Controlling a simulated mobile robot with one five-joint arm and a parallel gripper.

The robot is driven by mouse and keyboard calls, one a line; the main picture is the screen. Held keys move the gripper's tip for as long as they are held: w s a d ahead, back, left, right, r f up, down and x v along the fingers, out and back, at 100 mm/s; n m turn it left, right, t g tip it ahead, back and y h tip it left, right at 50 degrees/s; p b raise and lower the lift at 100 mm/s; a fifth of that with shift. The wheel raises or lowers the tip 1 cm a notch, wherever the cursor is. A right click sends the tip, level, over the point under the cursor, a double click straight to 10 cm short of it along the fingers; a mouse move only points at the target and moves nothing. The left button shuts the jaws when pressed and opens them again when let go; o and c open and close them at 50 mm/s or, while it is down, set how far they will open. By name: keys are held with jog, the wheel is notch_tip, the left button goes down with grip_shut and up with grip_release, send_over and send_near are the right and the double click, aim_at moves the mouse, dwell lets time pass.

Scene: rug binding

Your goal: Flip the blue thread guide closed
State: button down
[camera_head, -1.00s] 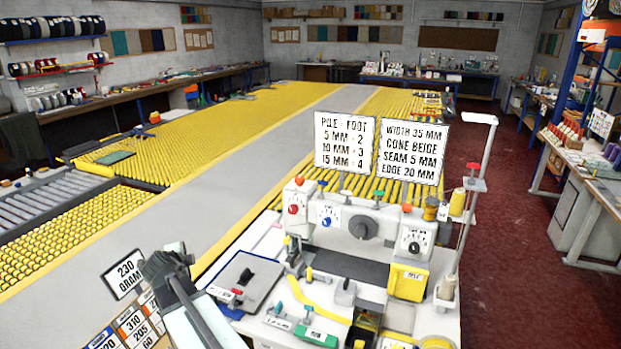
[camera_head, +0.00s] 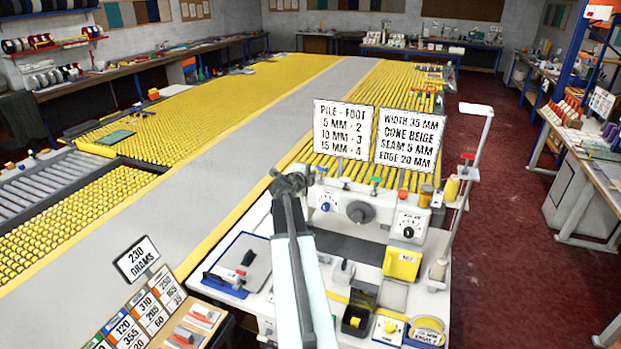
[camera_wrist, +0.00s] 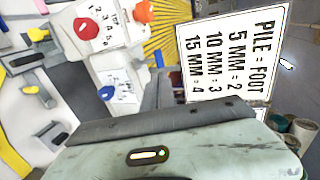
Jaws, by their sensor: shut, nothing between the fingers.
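The sewing machine head (camera_head: 372,218) stands on the white table, with a row of small coloured pieces along its top. A small blue piece (camera_wrist: 158,60) on the top edge, partly hidden behind my wrist in the wrist view, looks like the blue thread guide. I cannot tell its angle. My gripper (camera_head: 290,183) is in front of the machine's left end in the head view and hides part of it. It appears shut and empty. I cannot tell whether it touches the machine. The blue dial (camera_head: 325,204) is just to its right.
Two sign boards (camera_head: 343,129) stand behind the machine. A thread stand (camera_head: 473,150) rises at its right. A blue-edged tray (camera_head: 235,265) lies to the left, and a yellow box (camera_head: 402,262) is on the front right. Yellow roller beds lie behind.

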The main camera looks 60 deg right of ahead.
aim_at(322, 168)
jog(key=b+x, duration=0.2)
jog(key=x, duration=0.8)
jog(key=shift+b, duration=0.4)
jog(key=shift+w+d+r+y+p, duration=0.15)
jog(key=shift+d+r+y+p, duration=0.3)
jog(key=shift+p, duration=0.65)
jog(key=shift+d+f, duration=0.25)
jog(key=shift+d, duration=0.1)
jog(key=shift+f, duration=0.1)
jog(key=shift+a, duration=0.1)
